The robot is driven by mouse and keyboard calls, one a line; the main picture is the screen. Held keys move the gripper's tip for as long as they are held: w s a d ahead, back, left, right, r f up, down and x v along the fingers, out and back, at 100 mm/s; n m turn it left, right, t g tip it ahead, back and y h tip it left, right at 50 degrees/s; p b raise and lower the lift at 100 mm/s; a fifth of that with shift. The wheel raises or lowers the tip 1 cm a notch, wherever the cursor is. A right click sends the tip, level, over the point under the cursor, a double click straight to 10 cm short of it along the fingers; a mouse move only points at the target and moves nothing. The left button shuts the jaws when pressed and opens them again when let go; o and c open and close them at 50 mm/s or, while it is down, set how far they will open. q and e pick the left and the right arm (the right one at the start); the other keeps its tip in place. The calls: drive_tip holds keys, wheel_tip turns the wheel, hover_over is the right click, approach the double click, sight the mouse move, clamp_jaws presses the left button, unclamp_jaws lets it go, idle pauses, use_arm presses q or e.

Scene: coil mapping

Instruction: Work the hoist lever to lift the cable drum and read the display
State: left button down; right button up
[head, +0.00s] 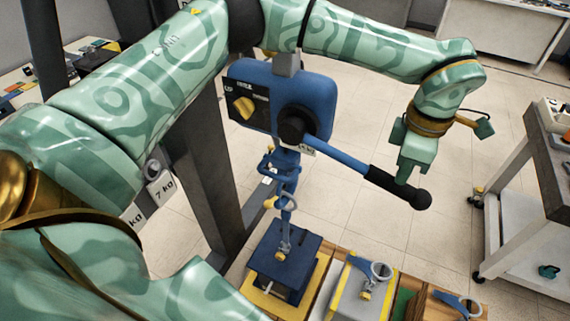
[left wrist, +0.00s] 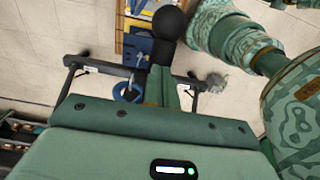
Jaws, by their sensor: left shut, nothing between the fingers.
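The blue lever hoist (head: 300,95) hangs in the middle of the head view, with a yellow knob on its face. Its lever (head: 345,160) slants down to the right and ends in a black grip (head: 395,185). In the left wrist view the lever's round black end (left wrist: 170,20) shows just beyond my fingers. My left gripper (head: 404,180) is shut and empty, with its fingertips at the black grip; I cannot tell whether they touch. Below the hoist, a hook and shackle (head: 286,212) meet a dark blue block (head: 285,258). I cannot make out a cable drum or a readable display.
A pale block with a shackle (head: 362,290) and another shackled load (head: 450,305) stand right of the blue block. A dark post (head: 205,170) rises left of the hoist. A wheeled cart (head: 525,215) stands at the right. Open tiled floor lies between.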

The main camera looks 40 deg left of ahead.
use_arm(q)
drive_tip(key=shift+f, duration=0.1)
drive_tip(key=shift+a+f+b, duration=0.15)
drive_tip(key=shift+f+b, duration=0.25)
drive_tip(key=shift+f, duration=0.55)
drive_tip(key=r+p, duration=0.3)
drive_tip(key=r, duration=0.1)
drive_tip(key=r+p, duration=0.3)
drive_tip(key=r, duration=0.1)
drive_tip(key=shift+d+r, duration=0.2)
drive_tip(key=shift+r, duration=0.15)
wheel_tip(320, 180, up, 10)
drive_tip(key=a+p, duration=0.1)
drive_tip(key=p, duration=0.7)
drive_tip(key=shift+a, duration=0.4)
drive_tip(key=shift+s, duration=0.1)
